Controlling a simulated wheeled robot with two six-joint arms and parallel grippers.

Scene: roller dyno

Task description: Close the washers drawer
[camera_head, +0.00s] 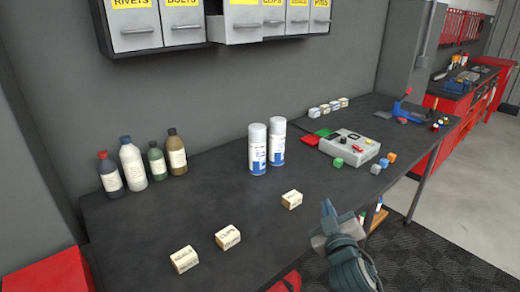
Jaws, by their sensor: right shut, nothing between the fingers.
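A wall cabinet of small grey drawers (133,32) with yellow labels hangs at the top of the view, cut off by the frame. One drawer (242,31) stands out from the row, pulled forward between the bolts drawer (182,27) and the clips drawer (273,25). Its label is mostly out of view, so I cannot read whether it says washers. My right gripper (328,215) is shut and empty at the lower right, far below the cabinet, near the bench's front edge. My left gripper is not in view.
The dark bench (200,210) holds several bottles (132,165), two spray cans (258,150), small boxes (228,238) and a grey control box (349,146). A red box (50,275) is at lower left. The wall below the cabinet is clear.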

